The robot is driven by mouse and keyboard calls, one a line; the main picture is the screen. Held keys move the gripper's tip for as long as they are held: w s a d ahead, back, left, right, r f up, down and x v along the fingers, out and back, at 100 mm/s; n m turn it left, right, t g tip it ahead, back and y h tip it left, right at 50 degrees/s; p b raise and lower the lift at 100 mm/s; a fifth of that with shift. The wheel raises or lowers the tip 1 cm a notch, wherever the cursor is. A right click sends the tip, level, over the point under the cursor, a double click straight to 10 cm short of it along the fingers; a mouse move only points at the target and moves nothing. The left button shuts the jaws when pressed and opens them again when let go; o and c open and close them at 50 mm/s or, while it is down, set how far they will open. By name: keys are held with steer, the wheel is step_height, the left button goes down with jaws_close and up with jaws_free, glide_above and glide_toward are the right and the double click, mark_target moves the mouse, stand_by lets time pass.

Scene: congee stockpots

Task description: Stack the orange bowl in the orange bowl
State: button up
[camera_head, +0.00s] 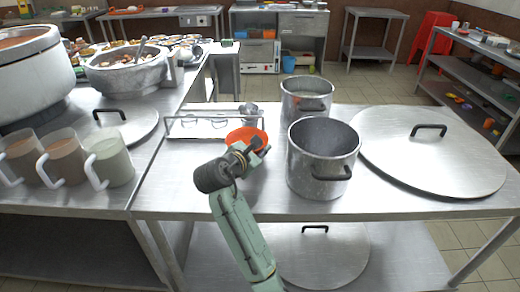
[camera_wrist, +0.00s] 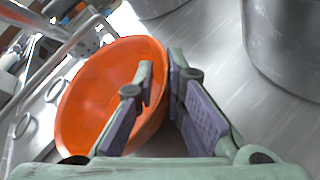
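One orange bowl (camera_head: 237,135) stands on the steel table, left of the pots, partly hidden by my gripper (camera_head: 256,149). In the wrist view the orange bowl (camera_wrist: 85,105) fills the left middle and looks empty. My gripper (camera_wrist: 162,66) is open, its fingers on either side of the bowl's right rim. The left finger is over the inside of the bowl and the right finger is outside; I cannot tell whether either touches. A second orange bowl is not clear; a small orange patch (camera_wrist: 60,8) at the wrist view's top left is cut off.
Two steel pots (camera_head: 323,160) (camera_head: 307,92) stand right of the bowl. A large lid (camera_head: 440,165) covers the table's right part. Mugs (camera_head: 110,162) stand farther left.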

steer(key=shift+o, duration=1.4)
steer(key=shift+r, duration=0.15)
steer(key=b+v, duration=0.1)
steer(key=v, duration=1.1)
steer(key=shift+b, duration=0.3)
